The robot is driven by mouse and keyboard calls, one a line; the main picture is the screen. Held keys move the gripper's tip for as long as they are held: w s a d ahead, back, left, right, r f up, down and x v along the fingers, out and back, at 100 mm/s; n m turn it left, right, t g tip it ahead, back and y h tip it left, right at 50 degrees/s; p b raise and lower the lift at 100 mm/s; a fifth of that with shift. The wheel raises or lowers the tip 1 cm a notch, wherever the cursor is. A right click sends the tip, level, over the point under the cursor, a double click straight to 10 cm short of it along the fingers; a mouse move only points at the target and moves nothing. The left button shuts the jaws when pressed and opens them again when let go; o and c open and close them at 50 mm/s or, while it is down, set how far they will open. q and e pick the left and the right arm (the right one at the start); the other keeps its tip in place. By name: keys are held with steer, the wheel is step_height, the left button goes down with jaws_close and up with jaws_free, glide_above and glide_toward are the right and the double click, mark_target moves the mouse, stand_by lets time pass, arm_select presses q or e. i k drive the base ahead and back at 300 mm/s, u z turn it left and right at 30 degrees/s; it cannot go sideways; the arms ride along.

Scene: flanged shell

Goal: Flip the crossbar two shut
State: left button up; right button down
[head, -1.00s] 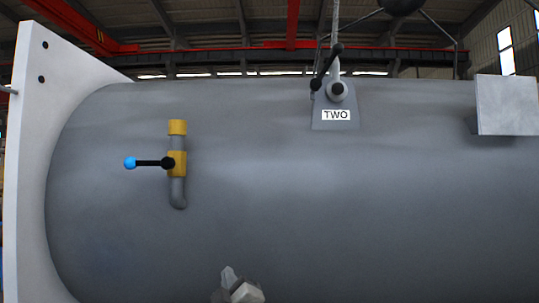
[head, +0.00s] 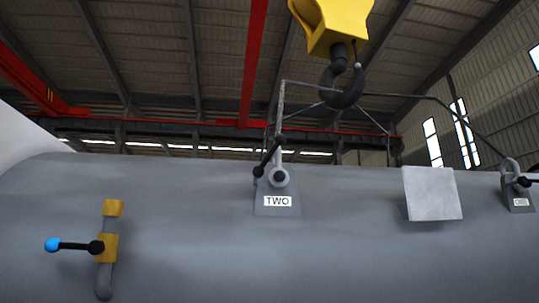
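The crossbar labelled TWO (head: 269,158) is a black bar with knobbed ends on a grey bracket (head: 277,192) near the top of the grey shell. The bar is tilted, its upper end to the right, beside a round grey boss. A thin line rises from this fitting toward the hook. Neither of my grippers shows in the head view now.
A yellow crane block (head: 331,24) with a black hook (head: 344,92) hangs above. A second labelled fitting (head: 519,190) is at the far right. A pale plate (head: 432,193) stands between. A yellow valve (head: 107,247) with a blue-knobbed lever (head: 70,245) is at left.

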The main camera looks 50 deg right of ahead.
mark_target(272, 152)
steer(key=z, duration=1.35)
steer(key=i, duration=0.35)
steer(key=u, duration=0.6)
